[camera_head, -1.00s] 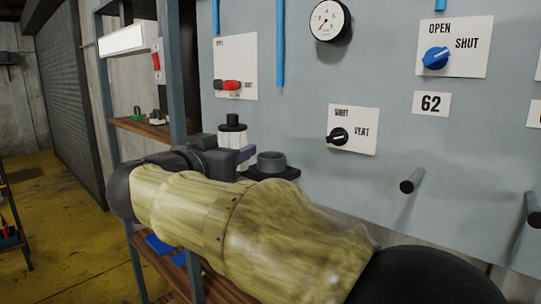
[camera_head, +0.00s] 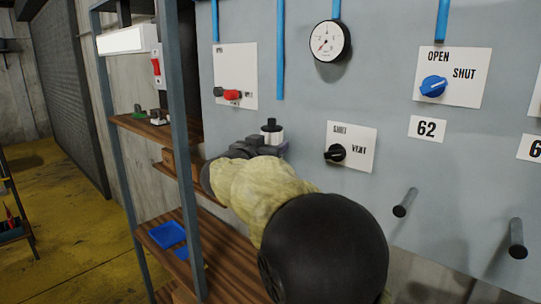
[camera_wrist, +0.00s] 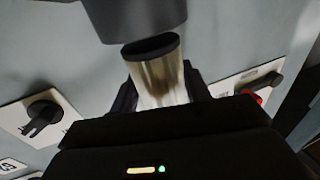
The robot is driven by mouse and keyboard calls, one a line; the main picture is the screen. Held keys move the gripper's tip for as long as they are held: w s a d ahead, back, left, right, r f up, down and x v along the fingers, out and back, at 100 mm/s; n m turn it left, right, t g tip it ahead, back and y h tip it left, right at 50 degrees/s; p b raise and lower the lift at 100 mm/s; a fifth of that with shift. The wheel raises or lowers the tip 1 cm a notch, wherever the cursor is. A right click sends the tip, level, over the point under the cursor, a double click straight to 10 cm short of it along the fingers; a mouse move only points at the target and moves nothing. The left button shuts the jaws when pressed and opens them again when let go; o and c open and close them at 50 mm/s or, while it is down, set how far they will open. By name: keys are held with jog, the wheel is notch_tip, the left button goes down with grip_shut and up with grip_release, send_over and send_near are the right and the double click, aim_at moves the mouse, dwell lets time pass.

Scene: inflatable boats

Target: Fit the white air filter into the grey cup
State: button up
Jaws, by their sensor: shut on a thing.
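The white air filter (camera_head: 272,138), with a dark cap on top, stands upright near the grey panel in the head view. My gripper (camera_head: 262,149) is shut on it, partly hidden behind my arm. In the wrist view the filter (camera_wrist: 163,82) is between the two fingers of my gripper (camera_wrist: 161,93), its black end pointing up in the picture. The grey cup (camera_wrist: 135,15) is at the top of that view, close to this black end and overlapping it. I cannot tell whether they touch. My arm hides the cup in the head view.
The panel (camera_head: 300,130) carries a black knob (camera_head: 335,153), a red knob (camera_head: 233,95), a blue knob (camera_head: 433,86) and a gauge (camera_head: 330,41).

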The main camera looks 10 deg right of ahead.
notch_tip(320, 180, down, 3)
jog(key=shift+r+p, duration=0.1)
jog(key=shift+p, duration=0.75)
jog(key=shift+f, duration=0.4)
jog(key=shift+f, duration=0.3)
jog(key=o, duration=1)
jog(key=shift+r, duration=0.1)
